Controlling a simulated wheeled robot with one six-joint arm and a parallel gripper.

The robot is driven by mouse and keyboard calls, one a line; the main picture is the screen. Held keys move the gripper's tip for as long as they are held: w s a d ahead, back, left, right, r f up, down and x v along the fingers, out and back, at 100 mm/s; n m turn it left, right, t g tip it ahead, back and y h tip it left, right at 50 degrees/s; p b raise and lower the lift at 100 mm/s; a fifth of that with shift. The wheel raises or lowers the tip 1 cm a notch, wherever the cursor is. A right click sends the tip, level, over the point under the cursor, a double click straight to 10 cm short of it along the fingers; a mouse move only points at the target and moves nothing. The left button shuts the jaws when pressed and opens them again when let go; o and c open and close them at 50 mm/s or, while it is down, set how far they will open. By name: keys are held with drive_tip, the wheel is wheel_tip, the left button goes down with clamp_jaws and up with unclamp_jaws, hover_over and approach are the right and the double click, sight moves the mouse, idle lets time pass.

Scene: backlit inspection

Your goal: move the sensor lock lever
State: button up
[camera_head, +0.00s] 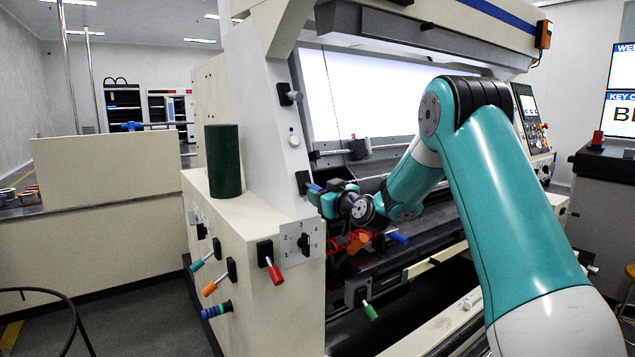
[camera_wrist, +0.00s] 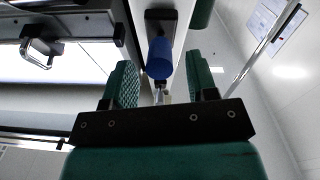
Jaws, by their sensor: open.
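A lever with a blue handle (camera_wrist: 160,58) on a black mount (camera_wrist: 160,18) sits on the machine's pale upright in the wrist view. In the head view its blue part (camera_head: 314,187) shows small beside the black mount (camera_head: 302,181). I cannot tell from any label whether it is the sensor lock lever. My gripper (camera_wrist: 161,75) is open, with its green fingers on either side of the blue handle's lower end in the picture. I see no clear contact. In the head view my gripper (camera_head: 322,199) is at the upright, partly hidden by my wrist.
Other levers include red (camera_head: 275,273), teal (camera_head: 197,265), orange (camera_head: 208,289) and green (camera_head: 370,312) ones. A dark green cylinder (camera_head: 224,160) stands on the cabinet left of my gripper. A bright backlit panel (camera_head: 370,95) lies behind my arm. Red coils (camera_head: 340,243) are below my wrist.

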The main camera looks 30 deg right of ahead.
drive_tip(key=shift+w, duration=1.4)
clamp_jaws()
drive_tip(key=shift+p, duration=0.35)
